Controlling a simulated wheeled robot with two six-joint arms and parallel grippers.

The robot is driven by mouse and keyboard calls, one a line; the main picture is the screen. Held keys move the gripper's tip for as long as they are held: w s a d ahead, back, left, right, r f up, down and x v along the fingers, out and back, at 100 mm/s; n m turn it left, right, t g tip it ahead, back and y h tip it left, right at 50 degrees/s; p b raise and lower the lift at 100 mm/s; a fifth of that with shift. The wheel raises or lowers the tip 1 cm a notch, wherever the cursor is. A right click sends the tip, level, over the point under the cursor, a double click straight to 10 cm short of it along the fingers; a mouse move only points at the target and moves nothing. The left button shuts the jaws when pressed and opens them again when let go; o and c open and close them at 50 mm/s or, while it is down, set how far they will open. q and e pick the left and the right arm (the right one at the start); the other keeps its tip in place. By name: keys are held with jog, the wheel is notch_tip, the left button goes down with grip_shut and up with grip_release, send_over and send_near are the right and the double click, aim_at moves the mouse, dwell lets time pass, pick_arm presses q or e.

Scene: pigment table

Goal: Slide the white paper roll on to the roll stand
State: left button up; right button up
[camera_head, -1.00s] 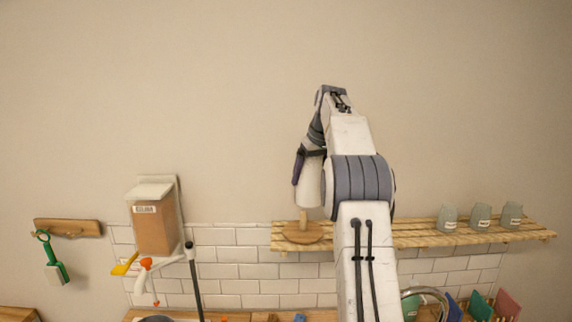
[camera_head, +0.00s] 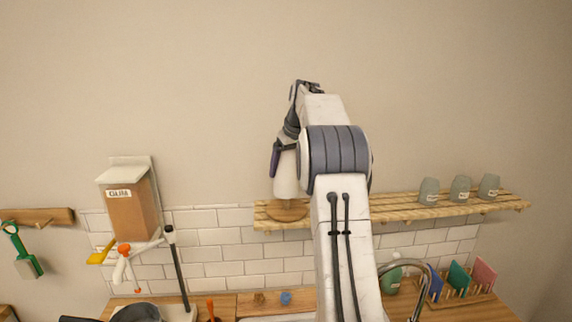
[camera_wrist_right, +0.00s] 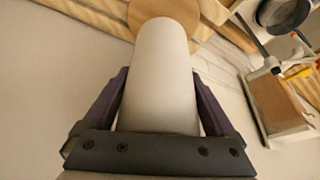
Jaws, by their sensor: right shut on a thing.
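The white paper roll (camera_head: 286,176) is upright above the roll stand (camera_head: 286,213), a round wooden base with a thin post on the left end of the slatted shelf. A short piece of post shows between the roll's lower end and the base, so the roll appears to be around the upper post. My right gripper (camera_head: 281,148) is shut on the roll from the sides. In the right wrist view the roll (camera_wrist_right: 160,80) lies between the fingers, with the round base (camera_wrist_right: 178,8) beyond it; the post is hidden there. My left gripper is out of view.
The slatted shelf (camera_head: 405,208) carries several grey jars at its right. A wooden box dispenser (camera_head: 129,207) hangs on the wall to the left. Below are a counter, a tap and a rack of coloured boards (camera_head: 466,282). The wall above is bare.

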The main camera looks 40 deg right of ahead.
aim_at(293, 156)
jog(key=shift+f+b, duration=0.65)
jog(key=shift+f, duration=0.3)
jog(key=shift+f+b, duration=0.65)
jog(key=shift+f, duration=0.3)
jog(key=o, duration=1.1)
jog(key=shift+r, duration=0.1)
jog(key=shift+s+r, duration=0.15)
jog(key=shift+r, duration=0.15)
jog(key=v, duration=0.9)
jog(key=shift+s+r, duration=0.1)
jog(key=shift+r, duration=0.2)
